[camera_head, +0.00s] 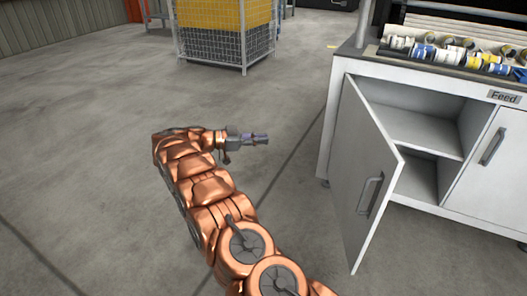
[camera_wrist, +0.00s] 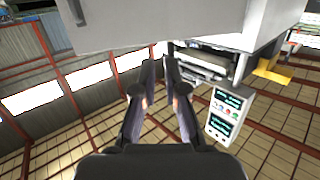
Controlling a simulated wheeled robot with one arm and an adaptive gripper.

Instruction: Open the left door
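The left door (camera_head: 362,170) of the white cabinet stands well ajar, swung out toward the front with its grey bar handle (camera_head: 370,196) on the face near its free edge. Shelves inside the cabinet are visible. My gripper (camera_head: 266,138) is left of the door, apart from it and above the floor. In the wrist view, a pale panel (camera_wrist: 160,22) with a dark handle (camera_wrist: 76,12), seemingly this door, crosses the top. My gripper's fingers (camera_wrist: 160,62) have a narrow gap between their tips and hold nothing.
The cabinet's right door (camera_head: 497,160) is closed, below the "Feed" label (camera_head: 504,97). Coloured cylindrical parts (camera_head: 450,48) lie on the cabinet top. A wire cage with a yellow load (camera_head: 222,35) stands at the back. The floor (camera_head: 90,110) left of the cabinet is clear.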

